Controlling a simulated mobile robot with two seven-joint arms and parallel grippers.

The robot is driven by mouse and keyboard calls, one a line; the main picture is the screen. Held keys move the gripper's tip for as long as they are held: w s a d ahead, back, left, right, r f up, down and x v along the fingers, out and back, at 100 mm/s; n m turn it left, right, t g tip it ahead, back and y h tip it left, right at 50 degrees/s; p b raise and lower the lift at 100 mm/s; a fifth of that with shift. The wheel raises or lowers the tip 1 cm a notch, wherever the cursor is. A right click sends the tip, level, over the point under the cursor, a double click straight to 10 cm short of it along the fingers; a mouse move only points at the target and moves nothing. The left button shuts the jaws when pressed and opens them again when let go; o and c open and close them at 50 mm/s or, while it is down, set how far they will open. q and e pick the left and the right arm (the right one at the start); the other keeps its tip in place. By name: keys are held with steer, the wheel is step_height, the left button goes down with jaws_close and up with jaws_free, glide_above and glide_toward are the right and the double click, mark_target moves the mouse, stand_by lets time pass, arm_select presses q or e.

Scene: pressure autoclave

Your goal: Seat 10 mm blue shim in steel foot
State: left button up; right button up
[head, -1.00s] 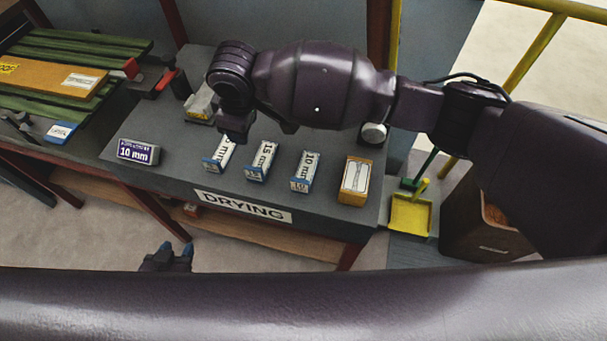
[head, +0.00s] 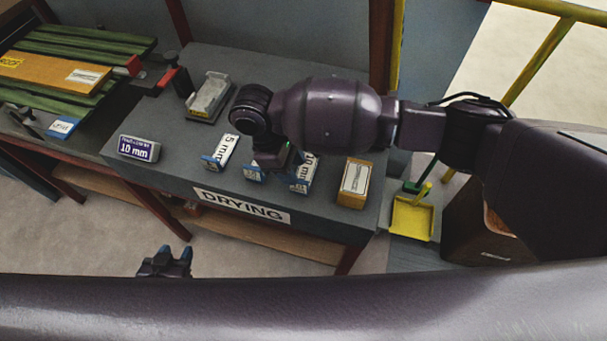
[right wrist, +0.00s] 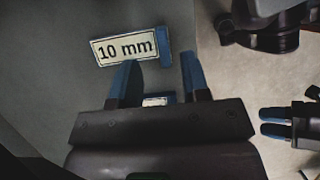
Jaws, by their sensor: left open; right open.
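The 10 mm shim (head: 302,176), a white-labelled block with a blue end, lies on the grey bench, partly hidden by my right arm. In the right wrist view the 10 mm shim (right wrist: 122,47) lies just beyond the fingertips. My right gripper (right wrist: 160,72) is open, with nothing held; in the head view it is mostly hidden under its wrist. A grey metal tray-like piece (head: 208,98), apparently the steel foot, stands at the back of the bench. My left gripper (head: 165,260) is open and empty in front of the bench.
A 5 mm block (head: 220,152) and a partly covered block (head: 254,173) lie left of the 10 mm shim. An orange box (head: 354,184) is to its right. A purple 10 mm sign (head: 138,148) stands at the left. The DRYING label (head: 242,206) marks the bench front.

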mark_target(306, 168)
steer(key=shift+a+b+x, duration=0.1)
steer(key=shift+b+x, duration=0.1)
steer(key=shift+x, duration=1.15)
steer(key=shift+a+b+x, duration=0.15)
steer(key=shift+x, duration=1.15)
steer(key=shift+s, duration=0.1)
steer(key=shift+c, duration=0.3)
jaws_close()
